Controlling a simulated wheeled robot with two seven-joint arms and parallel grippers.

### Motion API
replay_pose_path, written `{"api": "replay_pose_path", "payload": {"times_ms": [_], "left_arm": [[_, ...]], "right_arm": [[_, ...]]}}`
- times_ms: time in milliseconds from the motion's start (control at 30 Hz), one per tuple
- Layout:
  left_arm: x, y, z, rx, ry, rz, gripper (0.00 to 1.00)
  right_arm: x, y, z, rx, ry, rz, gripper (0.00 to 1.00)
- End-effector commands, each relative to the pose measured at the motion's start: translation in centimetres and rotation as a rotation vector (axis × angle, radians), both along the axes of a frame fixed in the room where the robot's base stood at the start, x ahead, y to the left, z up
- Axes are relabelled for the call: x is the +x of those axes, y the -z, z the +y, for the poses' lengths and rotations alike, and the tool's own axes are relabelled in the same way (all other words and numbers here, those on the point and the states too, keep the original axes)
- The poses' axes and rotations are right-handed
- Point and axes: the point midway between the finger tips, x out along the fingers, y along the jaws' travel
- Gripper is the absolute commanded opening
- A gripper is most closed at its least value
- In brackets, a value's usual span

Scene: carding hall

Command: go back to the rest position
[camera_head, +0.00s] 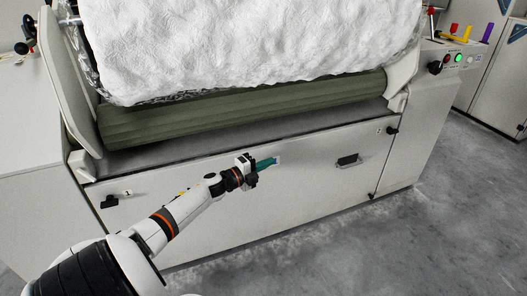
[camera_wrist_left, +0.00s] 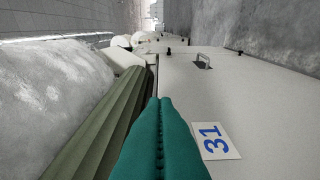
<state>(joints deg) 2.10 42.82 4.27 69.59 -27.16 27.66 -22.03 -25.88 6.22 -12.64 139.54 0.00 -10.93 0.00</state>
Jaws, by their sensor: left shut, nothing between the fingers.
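My left gripper (camera_head: 265,162) reaches in from the lower left in the head view, in front of the machine's pale front panel (camera_head: 310,172). Its teal fingers are together with nothing between them. I cannot tell whether the fingertips touch the panel. My right gripper is not in view.
A green fluted roller (camera_head: 240,112) lies under a large white fibre roll (camera_head: 250,40). A dark handle (camera_head: 348,161) sticks out of the panel. Buttons and a lit green lamp (camera_head: 458,58) are at the upper right. Grey floor (camera_head: 450,200) is clear at right.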

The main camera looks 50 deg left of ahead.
Motion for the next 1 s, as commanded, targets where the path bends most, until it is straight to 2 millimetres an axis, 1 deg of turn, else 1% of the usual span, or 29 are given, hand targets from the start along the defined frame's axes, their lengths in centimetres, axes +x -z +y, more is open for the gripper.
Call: {"api": "replay_pose_path", "payload": {"times_ms": [33, 133, 367, 433, 467, 500, 567, 667, 700, 733, 767, 800, 900, 1000], "left_arm": [[-0.5, -0.1, 0.0, -0.001, 0.001, 0.001, 0.00], [-1.0, -0.1, 0.1, -0.001, 0.000, 0.000, 0.00], [-1.2, 0.0, 0.1, -0.001, 0.001, 0.000, 0.00], [-1.2, 0.1, -0.3, -0.009, 0.003, -0.001, 0.00], [-1.2, 0.2, -0.8, -0.020, 0.006, -0.001, 0.00], [-1.2, 0.4, -1.7, -0.043, 0.011, 0.000, 0.00], [-1.3, 0.8, -4.1, -0.100, 0.024, 0.001, 0.00], [-2.0, 1.4, -10.2, -0.261, 0.050, 0.009, 0.00], [-2.6, 1.4, -13.2, -0.345, 0.062, 0.015, 0.00], [-3.1, 1.3, -15.5, -0.414, 0.070, 0.021, 0.00], [-3.7, 1.0, -17.7, -0.486, 0.078, 0.029, 0.00], [-4.6, 0.5, -20.5, -0.583, 0.085, 0.042, 0.00], [-6.8, -1.3, -26.2, -0.803, 0.102, 0.072, 0.00], [-8.7, -3.4, -29.9, -0.974, 0.114, 0.101, 0.00]], "right_arm": [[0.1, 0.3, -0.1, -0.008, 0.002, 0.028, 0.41], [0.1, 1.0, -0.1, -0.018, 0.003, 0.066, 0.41], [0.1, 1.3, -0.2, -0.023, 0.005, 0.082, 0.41], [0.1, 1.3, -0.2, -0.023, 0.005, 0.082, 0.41], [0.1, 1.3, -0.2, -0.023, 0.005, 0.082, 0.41], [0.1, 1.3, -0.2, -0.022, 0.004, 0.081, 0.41], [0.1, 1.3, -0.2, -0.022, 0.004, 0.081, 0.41], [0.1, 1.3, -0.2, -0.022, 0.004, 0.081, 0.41], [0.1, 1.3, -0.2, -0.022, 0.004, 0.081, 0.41], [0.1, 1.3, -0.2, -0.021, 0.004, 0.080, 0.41], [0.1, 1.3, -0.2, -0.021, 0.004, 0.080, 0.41], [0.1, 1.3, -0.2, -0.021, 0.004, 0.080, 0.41], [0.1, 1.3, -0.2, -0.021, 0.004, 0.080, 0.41], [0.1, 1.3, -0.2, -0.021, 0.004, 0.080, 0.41]]}}
